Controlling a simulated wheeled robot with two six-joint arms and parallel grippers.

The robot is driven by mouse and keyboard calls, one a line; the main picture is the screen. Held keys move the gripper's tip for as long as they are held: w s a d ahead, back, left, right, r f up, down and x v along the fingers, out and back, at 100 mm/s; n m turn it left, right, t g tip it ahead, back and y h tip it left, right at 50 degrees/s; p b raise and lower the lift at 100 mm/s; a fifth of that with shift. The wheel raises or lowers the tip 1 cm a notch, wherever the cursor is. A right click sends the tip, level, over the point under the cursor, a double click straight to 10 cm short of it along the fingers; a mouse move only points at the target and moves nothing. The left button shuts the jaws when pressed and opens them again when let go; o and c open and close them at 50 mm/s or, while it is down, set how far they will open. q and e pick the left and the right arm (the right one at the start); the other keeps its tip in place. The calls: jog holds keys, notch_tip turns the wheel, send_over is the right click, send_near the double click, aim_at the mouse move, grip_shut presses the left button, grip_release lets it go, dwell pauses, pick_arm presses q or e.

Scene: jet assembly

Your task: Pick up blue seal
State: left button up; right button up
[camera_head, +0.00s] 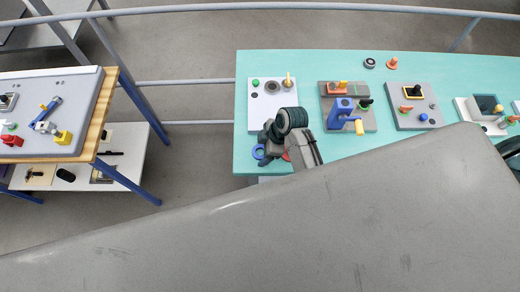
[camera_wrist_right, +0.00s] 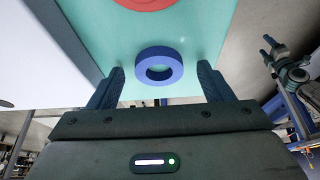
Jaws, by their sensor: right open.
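The blue seal (camera_head: 257,152) is a ring lying flat on the turquoise table (camera_head: 243,110), near its left front corner. In the right wrist view the blue seal (camera_wrist_right: 178,66) sits between my fingers, with space on both sides. My right gripper (camera_head: 264,150) is open over the seal and partly covers it in the head view. In the wrist view the right gripper (camera_wrist_right: 161,72) has one finger on each side of the ring, neither visibly touching it. My left gripper is not in view.
A red round part (camera_wrist_right: 145,3) lies close by the seal. A light board (camera_head: 258,120) with a green knob lies behind the gripper. A blue and yellow assembly (camera_head: 342,112) stands to the right. A wooden table (camera_head: 111,82) is at the left. The head view's lower part is blocked.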

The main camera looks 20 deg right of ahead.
jog(key=shift+f, duration=0.1)
jog(key=shift+c, duration=0.2)
jog(key=c, duration=0.9)
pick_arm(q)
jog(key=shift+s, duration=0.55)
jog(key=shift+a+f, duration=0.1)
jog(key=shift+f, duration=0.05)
pick_arm(e)
jog(key=shift+w, duration=0.1)
jog(key=shift+r+b, duration=0.4)
jog(key=shift+r, duration=0.15)
jog(key=shift+r+b, duration=0.65)
jog(key=shift+r, duration=0.3)
pick_arm(q)
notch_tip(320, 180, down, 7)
jog(key=b, duration=0.5)
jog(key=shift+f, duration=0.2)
pick_arm(e)
jog(key=shift+s+d+r, duration=0.35)
jog(key=shift+s+d, duration=1.35)
jog(key=shift+s, duration=0.4)
jog(key=shift+s+d+r, duration=0.35)
jog(key=shift+s+d, duration=1.4)
jog(key=shift+s, duration=0.3)
jog(key=shift+s+d+r, duration=0.35)
jog(key=shift+s+d, duration=1.35)
jog(key=shift+s, duration=0.4)
